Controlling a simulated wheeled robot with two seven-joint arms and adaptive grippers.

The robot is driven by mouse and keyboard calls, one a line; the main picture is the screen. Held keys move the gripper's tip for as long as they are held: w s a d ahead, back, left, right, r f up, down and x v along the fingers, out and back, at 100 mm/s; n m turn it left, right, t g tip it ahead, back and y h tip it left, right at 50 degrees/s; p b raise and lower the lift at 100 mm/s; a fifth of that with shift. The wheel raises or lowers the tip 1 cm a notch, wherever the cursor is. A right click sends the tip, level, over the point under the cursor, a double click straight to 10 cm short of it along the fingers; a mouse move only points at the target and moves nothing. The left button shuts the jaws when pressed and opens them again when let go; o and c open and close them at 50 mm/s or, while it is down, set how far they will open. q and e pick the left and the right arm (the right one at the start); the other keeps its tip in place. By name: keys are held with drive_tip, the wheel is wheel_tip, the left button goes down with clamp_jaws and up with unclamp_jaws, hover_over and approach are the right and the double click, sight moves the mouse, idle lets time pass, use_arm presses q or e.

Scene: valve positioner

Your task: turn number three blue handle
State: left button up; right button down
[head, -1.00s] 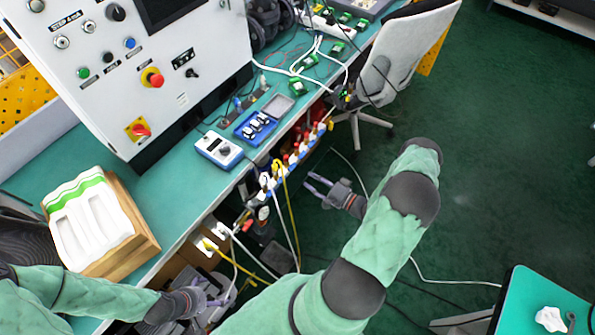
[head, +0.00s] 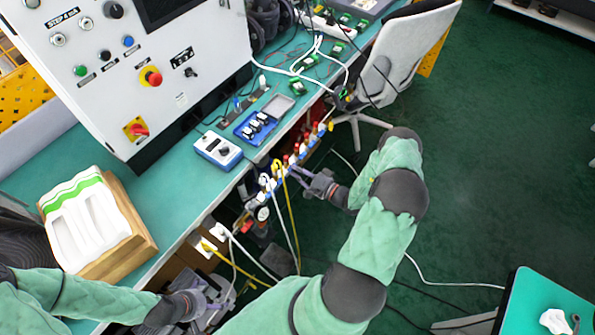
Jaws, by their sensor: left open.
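A row of small valves (head: 295,157) with red, white, blue and yellow parts runs along the front edge of the bench. Blue parts show near its lower left end (head: 266,181); the handle numbers are too small to read, so I cannot tell which is number three. My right gripper (head: 298,178) is open, its fingertips close to the front of the valve row; I cannot tell if they touch it. My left gripper (head: 218,301) is open and low at the bottom, beside a grey item and cables under the bench edge.
A control cabinet (head: 110,100) with knobs and a red stop button stands on the green bench (head: 170,205). Yellow and white cables hang below the valves. Open floor lies right.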

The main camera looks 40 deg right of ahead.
idle(0.4)
drive_tip(key=shift+s+a+r+m+p, duration=0.1)
drive_tip(key=shift+m+p, duration=0.5)
drive_tip(key=shift+m, duration=3.9)
drive_tip(key=shift+a+r+m+p, duration=0.1)
drive_tip(key=shift+m+p, duration=0.45)
drive_tip(key=shift+m, duration=3.95)
drive_tip(key=shift+f, duration=0.1)
drive_tip(key=c, duration=1.2)
unclamp_jaws()
